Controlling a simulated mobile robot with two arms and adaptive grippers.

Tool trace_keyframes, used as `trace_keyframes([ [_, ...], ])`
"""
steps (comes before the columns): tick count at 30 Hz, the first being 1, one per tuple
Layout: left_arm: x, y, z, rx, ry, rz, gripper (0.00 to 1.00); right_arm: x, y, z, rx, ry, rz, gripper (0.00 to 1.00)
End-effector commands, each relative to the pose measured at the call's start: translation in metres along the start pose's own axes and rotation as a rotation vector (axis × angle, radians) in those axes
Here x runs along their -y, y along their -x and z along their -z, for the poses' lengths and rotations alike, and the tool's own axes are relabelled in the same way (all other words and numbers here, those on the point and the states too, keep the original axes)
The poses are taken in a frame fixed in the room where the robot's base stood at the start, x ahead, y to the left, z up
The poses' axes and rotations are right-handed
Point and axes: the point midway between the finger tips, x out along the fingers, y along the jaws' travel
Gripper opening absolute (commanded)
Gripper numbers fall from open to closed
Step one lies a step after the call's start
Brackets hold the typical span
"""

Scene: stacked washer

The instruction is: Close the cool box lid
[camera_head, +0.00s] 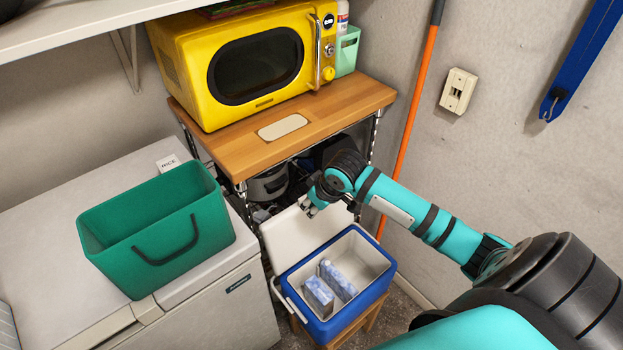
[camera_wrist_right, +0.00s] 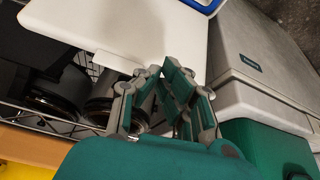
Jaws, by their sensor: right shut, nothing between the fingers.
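The blue cool box (camera_head: 335,318) stands on a small wooden stool at the lower middle of the head view, its white inside showing. Its white lid (camera_head: 292,240) is open, tilted back on the far side toward the shelf. Two blue-and-white packs (camera_head: 338,280) lie in the box. My right gripper (camera_head: 310,208) is shut and empty at the lid's far upper edge; I cannot tell whether it touches. The right wrist view shows the gripper (camera_wrist_right: 161,70) by the white lid (camera_wrist_right: 130,30), with a blue box edge (camera_wrist_right: 206,5) at the top. My left gripper is not in view.
A wooden-topped wire rack (camera_head: 345,103) with a yellow microwave (camera_head: 180,80) stands behind the lid; pots sit on its lower shelf. A white chest freezer (camera_head: 235,315) with a green bin (camera_head: 125,250) is at left. An orange pole (camera_head: 412,120) leans at the right wall.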

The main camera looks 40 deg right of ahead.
Motion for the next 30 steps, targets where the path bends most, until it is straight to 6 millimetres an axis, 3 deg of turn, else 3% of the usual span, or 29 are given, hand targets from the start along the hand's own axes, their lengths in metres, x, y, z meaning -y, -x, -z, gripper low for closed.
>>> trace_keyframes([
  [1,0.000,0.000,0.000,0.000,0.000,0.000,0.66,-0.029,0.009,0.020,-0.017,-0.029,-0.025,0.00],
  [3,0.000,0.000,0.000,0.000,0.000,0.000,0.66,-0.057,0.019,0.039,-0.035,-0.072,-0.036,0.00],
  [7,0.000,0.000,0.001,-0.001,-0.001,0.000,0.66,-0.082,0.030,0.055,-0.056,-0.120,-0.043,0.00],
  [11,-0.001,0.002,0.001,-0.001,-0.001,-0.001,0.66,-0.085,0.022,0.058,-0.058,-0.129,-0.041,0.00],
  [24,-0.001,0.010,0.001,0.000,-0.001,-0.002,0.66,-0.087,-0.052,0.062,-0.059,-0.127,-0.041,0.00],
  [30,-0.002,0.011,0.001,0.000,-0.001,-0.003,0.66,-0.088,-0.067,0.062,-0.059,-0.124,-0.043,0.00],
])
